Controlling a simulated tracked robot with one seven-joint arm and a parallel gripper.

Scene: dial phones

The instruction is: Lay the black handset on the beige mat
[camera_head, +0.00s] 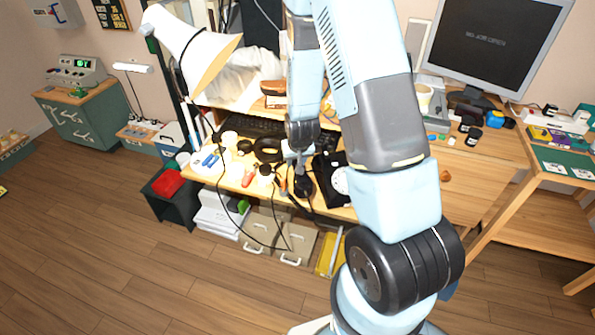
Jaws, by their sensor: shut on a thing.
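My gripper (298,152) is over the desk, left of the black dial phone (326,180) with its pale dial. It is shut on the black handset (303,187), which hangs below the fingers near the desk's front edge, close beside the phone. The fingers are small here, and the exact grip is partly hidden. I cannot make out the beige mat apart from the pale desk top.
Black round items (267,150), a red item (248,178) and a keyboard (250,127) crowd the desk. A white lamp (190,45) leans over its left side. A black cord (243,225) hangs off the front edge. A monitor (490,40) stands at right.

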